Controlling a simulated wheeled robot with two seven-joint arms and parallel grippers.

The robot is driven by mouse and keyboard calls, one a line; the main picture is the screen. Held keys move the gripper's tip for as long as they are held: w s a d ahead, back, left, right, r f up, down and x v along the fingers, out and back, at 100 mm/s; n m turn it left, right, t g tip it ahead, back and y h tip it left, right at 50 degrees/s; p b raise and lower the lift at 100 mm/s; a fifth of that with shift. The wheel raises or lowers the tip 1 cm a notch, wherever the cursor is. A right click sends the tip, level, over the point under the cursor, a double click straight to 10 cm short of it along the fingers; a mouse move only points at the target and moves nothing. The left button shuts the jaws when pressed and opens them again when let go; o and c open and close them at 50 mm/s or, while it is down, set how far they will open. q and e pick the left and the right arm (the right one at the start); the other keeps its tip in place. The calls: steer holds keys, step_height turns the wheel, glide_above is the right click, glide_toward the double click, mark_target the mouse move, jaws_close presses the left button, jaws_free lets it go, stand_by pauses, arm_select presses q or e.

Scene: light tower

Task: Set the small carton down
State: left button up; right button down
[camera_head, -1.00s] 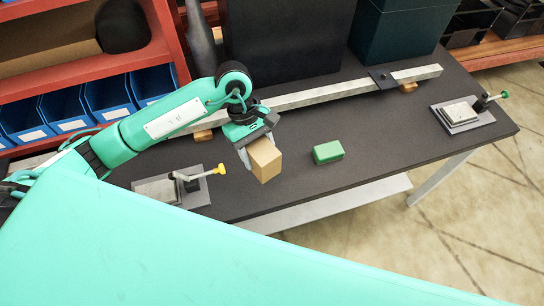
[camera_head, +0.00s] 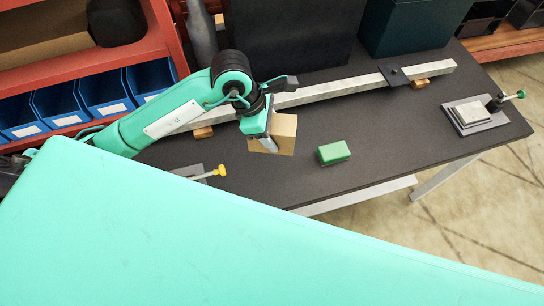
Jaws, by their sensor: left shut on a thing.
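The small carton (camera_head: 284,132) is a tan box. My left gripper (camera_head: 268,142) is shut on it, with a grey finger across its left side. The carton is over the dark tabletop (camera_head: 260,178); I cannot tell whether its underside touches the top. My right gripper is not in view.
A green block (camera_head: 334,152) lies to the right of the carton. A long metal bar (camera_head: 340,90) on wooden blocks runs behind. A clamp with a yellow tip (camera_head: 220,171) stands at front left, another clamp plate (camera_head: 472,115) at right. Dark boxes stand at the back.

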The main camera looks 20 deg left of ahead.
arm_select(q)
step_height(320, 180, down, 10)
steer(key=shift+f+p, duration=0.2)
steer(key=shift+p, duration=1.05)
step_height(320, 180, down, 4)
steer(key=shift+f+p, duration=0.1)
steer(key=shift+p, duration=0.45)
steer(key=o, duration=1.1)
steer(key=shift+c, duration=0.2)
